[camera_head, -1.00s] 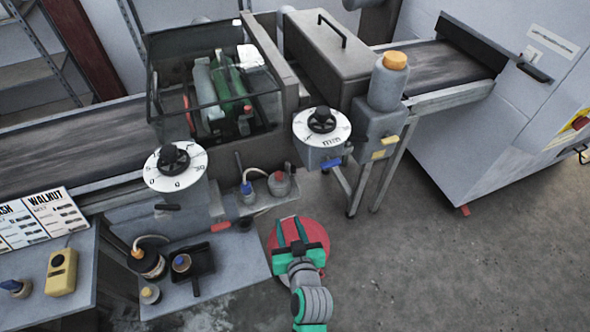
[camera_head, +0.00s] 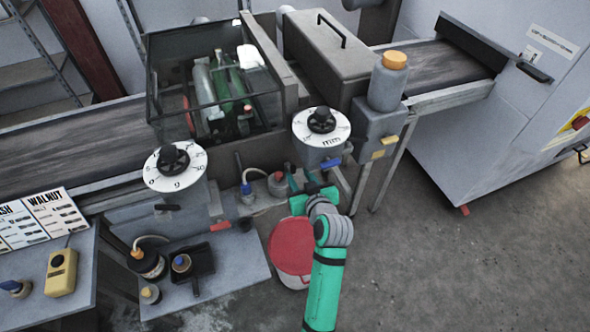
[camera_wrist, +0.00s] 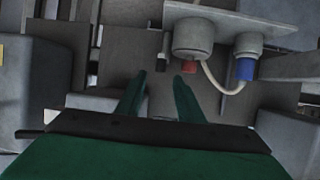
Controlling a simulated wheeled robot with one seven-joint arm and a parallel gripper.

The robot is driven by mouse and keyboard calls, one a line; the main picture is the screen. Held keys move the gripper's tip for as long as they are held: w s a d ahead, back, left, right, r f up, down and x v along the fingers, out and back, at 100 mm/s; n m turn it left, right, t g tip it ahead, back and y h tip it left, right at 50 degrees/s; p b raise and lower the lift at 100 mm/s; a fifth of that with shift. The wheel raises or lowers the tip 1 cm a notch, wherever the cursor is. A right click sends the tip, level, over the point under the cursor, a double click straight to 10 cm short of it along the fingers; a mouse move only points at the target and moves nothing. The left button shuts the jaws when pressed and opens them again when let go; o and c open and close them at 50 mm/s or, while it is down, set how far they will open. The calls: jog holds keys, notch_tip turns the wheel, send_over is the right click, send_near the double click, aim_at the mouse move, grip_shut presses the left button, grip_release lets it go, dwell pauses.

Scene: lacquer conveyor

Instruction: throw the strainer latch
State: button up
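A small grey pot (camera_head: 279,185) with a red part stands on a low shelf under the machine, joined by a pale hose to a blue-based fitting (camera_head: 247,192). I take this pot for the strainer; which part is its latch I cannot tell. In the wrist view the pot (camera_wrist: 199,38) shows at the top with its red part (camera_wrist: 189,67), beside a small dark post (camera_wrist: 162,58). My gripper (camera_head: 301,178) is just right of the pot. In the wrist view its two green fingers (camera_wrist: 159,80) are apart with nothing clearly between them.
A red-lidded bucket (camera_head: 293,244) stands on the floor below my arm. A dial box with a blue handle (camera_head: 331,162) hangs just above my gripper. Metal legs (camera_head: 363,188) stand to its right. Floor further right is clear.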

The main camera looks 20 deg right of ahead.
aim_at(293, 168)
jog(key=shift+x, duration=2.4)
jog(key=shift+a, duration=0.1)
grip_shut()
